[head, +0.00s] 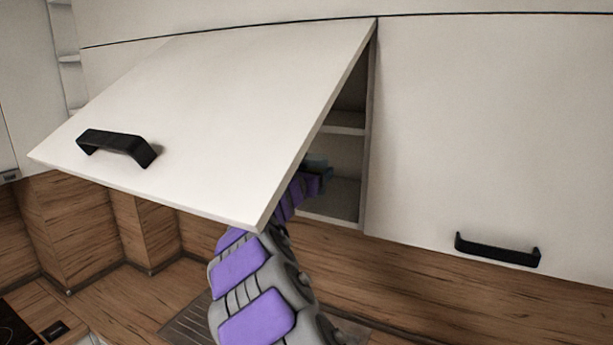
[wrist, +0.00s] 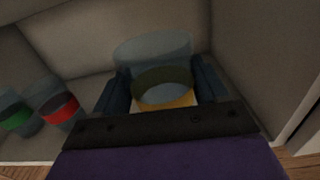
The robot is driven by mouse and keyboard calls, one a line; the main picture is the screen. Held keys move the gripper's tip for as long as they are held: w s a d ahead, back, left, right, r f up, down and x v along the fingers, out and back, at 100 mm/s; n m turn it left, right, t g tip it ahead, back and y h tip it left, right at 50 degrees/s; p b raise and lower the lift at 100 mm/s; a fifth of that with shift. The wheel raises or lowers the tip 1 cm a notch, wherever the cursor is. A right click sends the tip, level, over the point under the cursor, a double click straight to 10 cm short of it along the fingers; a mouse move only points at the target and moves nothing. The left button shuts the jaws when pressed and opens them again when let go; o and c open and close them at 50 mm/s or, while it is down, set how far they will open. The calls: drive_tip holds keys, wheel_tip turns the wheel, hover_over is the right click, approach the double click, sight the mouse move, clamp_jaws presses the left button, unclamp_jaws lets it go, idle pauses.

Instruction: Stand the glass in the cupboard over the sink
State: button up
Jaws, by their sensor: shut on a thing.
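A clear glass (wrist: 155,52) with a yellow band near its near end is between the two dark fingers of my gripper (wrist: 161,88) in the wrist view. The fingers are shut on its sides. My gripper is inside the cupboard (head: 342,201), whose lift-up door (head: 215,115) is swung up and outward. In the head view my arm reaches under this door, and the door hides most of the inside. I cannot tell whether the glass touches the cupboard floor.
A glass with a green band (wrist: 16,115) and one with a red band (wrist: 58,106) stand to the left of my gripper. A cupboard side wall (wrist: 262,60) is close on the right. A closed door with a black handle (head: 497,251) is at the right.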

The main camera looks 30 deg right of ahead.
drive_tip(key=shift+w+d+f+p, duration=0.35)
drive_tip(key=shift+w+f, duration=0.35)
drive_tip(key=shift+w, duration=0.45)
drive_tip(key=shift+w+d+f+p, duration=0.35)
drive_tip(key=shift+w+f, duration=0.35)
drive_tip(key=shift+w, duration=0.45)
drive_tip(key=shift+w+d+f+p, duration=0.25)
drive_tip(key=shift+w+d+f, duration=0.35)
drive_tip(key=shift+w, duration=0.55)
drive_tip(key=shift+a+f, duration=0.1)
drive_tip(key=shift+a, duration=0.05)
drive_tip(key=o, duration=1.4)
drive_tip(key=shift+f, duration=0.1)
drive_tip(key=shift+a, duration=0.1)
drive_tip(key=b+v, duration=0.2)
drive_tip(key=v, duration=1)
